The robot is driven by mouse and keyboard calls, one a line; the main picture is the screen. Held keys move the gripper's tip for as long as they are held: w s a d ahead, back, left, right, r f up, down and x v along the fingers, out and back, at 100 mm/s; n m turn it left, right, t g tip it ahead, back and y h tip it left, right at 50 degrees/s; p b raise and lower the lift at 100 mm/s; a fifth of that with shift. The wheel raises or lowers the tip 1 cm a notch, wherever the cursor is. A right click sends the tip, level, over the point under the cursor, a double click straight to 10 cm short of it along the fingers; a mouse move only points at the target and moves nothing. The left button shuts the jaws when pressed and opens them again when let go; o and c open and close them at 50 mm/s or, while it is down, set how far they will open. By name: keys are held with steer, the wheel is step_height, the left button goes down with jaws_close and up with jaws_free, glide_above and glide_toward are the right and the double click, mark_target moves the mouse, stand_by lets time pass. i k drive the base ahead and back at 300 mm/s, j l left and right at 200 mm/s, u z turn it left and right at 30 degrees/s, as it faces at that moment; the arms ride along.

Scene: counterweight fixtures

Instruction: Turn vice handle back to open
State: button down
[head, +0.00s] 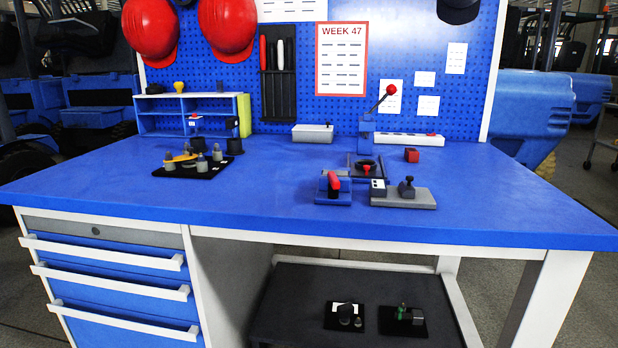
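A small blue fixture (333,197) with a red handle (333,181) sits near the front edge of the blue workbench (250,195), right of the middle. It looks most like the vice, though it is small here. The red handle stands up at a tilt over the blue base. Whether its jaws are open or closed cannot be told. Next to it on the right is a grey plate fixture (420,201) with a black knob (406,187). My gripper is not in view.
Behind the fixture stands a lever press (367,128) with a red-knobbed lever. A red block (411,155) and a white power strip (408,139) lie nearby. A black tray (185,171) of weights is at left. The bench's right side is clear.

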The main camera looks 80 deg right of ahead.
mark_target(334, 184)
steer(key=z, duration=2.75)
